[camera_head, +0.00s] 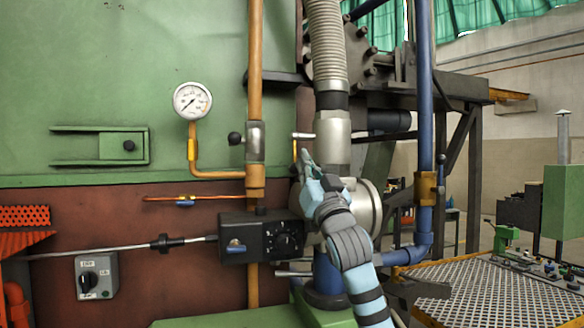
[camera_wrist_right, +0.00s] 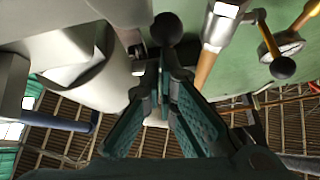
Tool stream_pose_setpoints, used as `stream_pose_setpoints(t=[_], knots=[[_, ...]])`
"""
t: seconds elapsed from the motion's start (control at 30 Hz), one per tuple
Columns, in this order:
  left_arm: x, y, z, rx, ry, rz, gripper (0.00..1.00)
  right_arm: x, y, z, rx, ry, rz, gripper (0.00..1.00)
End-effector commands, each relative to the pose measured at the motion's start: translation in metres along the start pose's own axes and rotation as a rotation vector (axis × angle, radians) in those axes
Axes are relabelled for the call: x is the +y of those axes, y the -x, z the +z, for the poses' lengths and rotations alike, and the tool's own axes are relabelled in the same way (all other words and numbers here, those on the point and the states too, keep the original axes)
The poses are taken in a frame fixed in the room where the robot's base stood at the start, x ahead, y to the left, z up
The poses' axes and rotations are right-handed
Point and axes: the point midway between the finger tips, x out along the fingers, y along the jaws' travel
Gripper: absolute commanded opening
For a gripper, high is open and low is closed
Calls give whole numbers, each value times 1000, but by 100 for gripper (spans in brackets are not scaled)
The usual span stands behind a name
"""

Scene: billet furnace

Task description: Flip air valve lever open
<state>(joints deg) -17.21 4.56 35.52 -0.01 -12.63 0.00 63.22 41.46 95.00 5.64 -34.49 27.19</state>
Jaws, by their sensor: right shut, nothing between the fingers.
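A silver lever (camera_head: 303,136) sticks out to the left from the thick grey valve body (camera_head: 334,140) on the large vertical air pipe. My right gripper (camera_head: 306,160) is just below this lever, in front of the wall. In the right wrist view its fingers (camera_wrist_right: 165,68) meet near the tips with nothing between them. A black ball knob (camera_wrist_right: 168,29) on a grey stem lies just beyond the fingertips; whether they touch is unclear. A second silver valve (camera_head: 255,141) sits on the orange pipe, with its own black knob (camera_head: 235,138). My left gripper is not in view.
A pressure gauge (camera_head: 192,101) is on the green wall at left. A black control box (camera_head: 261,238) sits left of my right forearm, and a blue pipe (camera_head: 425,130) stands to its right. A perforated table (camera_head: 470,290) is at lower right.

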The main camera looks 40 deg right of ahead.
Motion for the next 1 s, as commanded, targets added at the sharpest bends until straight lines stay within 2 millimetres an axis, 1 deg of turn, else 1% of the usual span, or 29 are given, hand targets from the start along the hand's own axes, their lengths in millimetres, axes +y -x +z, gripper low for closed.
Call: stream_pose_setpoints(t=[0.03, 0.2, 0.77, 0.87, 0.97, 1.0], knots=[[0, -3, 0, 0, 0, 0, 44, 3, 1, 3, -4, 3, 5, 0], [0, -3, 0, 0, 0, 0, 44, 7, -1, 4, -5, 6, 9, 0], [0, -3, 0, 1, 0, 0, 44, 6, -2, 4, -5, 5, 7, 0], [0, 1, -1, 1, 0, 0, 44, 2, -2, -3, -4, 3, 4, 0], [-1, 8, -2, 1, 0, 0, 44, -4, -3, -15, -3, -1, -3, 0], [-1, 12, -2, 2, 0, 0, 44, -7, -3, -22, -2, -3, -6, 0]])
